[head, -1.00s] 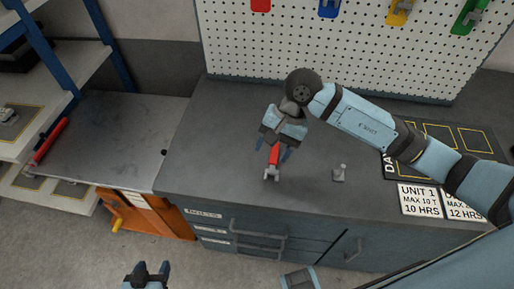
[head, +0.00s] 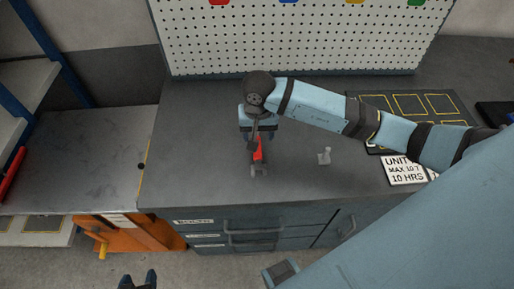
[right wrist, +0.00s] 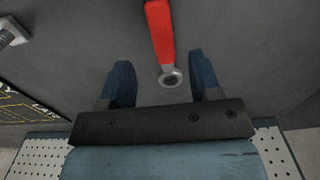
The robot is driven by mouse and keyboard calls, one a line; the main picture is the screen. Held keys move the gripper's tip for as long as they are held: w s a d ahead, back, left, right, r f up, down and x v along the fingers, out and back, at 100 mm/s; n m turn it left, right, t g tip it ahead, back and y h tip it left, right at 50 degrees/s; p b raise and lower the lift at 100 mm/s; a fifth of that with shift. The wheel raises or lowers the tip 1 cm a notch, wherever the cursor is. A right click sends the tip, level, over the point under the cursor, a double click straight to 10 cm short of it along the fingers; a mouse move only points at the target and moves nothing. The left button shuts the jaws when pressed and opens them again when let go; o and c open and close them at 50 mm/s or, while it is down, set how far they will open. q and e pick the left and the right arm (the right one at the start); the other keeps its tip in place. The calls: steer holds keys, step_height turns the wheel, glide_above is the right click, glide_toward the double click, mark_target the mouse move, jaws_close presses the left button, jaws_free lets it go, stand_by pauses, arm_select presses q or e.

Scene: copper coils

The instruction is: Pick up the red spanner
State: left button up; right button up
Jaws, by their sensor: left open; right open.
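The red spanner (head: 258,150) lies on the dark worktop with its grey open end towards the front edge. In the right wrist view its red handle (right wrist: 160,35) and grey ring end (right wrist: 170,77) show, with the ring end between the blue fingers. My right gripper (head: 257,138) is open and empty over the ring end, pointing down and covering part of the spanner in the head view. The exact height between fingers and worktop cannot be told. My left gripper (head: 138,279) is open at the bottom edge, low in front of the cabinet, away from the spanner.
A small grey metal part (head: 324,156) stands on the worktop (head: 200,170) right of the spanner. A dark mat with yellow outlines (head: 408,104) and a white label card (head: 408,172) lie further right. A pegboard (head: 300,40) rises behind. The worktop left of the spanner is clear.

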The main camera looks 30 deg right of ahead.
steer(key=f, duration=0.4)
steer(key=shift+s+a+f+p, duration=0.15)
steer(key=shift+s+a+p, duration=0.15)
steer(key=shift+p, duration=0.05)
steer(key=shift+f, duration=0.55)
steer(key=shift+w, duration=0.1)
jaws_close()
steer(key=shift+r, duration=0.15)
step_height(320, 180, up, 20)
steer(key=b, duration=0.1)
